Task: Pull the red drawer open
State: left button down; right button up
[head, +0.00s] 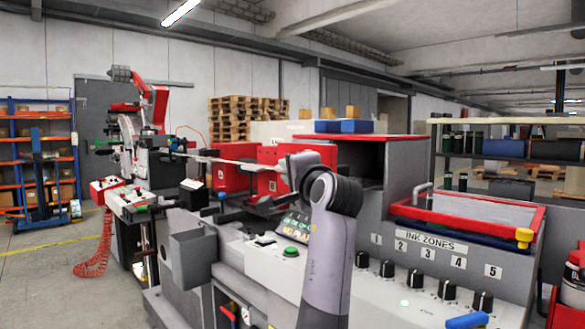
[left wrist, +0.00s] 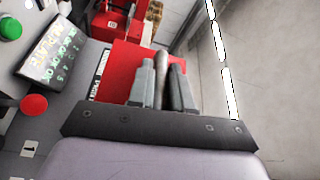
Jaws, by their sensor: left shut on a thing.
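The red drawer (head: 268,157) is a red box front in the middle of the machine in the head view, partly hidden behind my left gripper. In the left wrist view the red drawer (left wrist: 120,72) fills the space just beyond the fingers, with a label strip along its left edge. My left gripper (head: 284,168) reaches in from the front with its fingers pointing left. In the left wrist view my left gripper (left wrist: 163,80) is shut on a rounded grey handle (left wrist: 161,60) standing between its fingers. My right gripper is in neither view.
A lit display (left wrist: 50,52), a green button (head: 291,251) and a red button (left wrist: 33,105) are close by. A row of ink-zone knobs (head: 415,279) lies to the right, below a red-rimmed tray (head: 450,240). Open floor (head: 50,280) lies at the left.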

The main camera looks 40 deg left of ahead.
pick_arm(q)
jog(key=shift+s+a, duration=0.1)
jog(key=shift+s, duration=0.7)
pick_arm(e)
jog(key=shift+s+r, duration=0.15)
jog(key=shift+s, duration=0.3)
pick_arm(q)
jog(key=c, duration=1.1)
grip_release()
jog(key=shift+s+d+f, duration=0.1)
jog(key=shift+s+d, duration=0.05)
jog(key=shift+d, duration=0.3)
jog(key=b+v, duration=0.1)
jog(key=v, duration=0.5)
jog(key=shift+s+d, duration=0.1)
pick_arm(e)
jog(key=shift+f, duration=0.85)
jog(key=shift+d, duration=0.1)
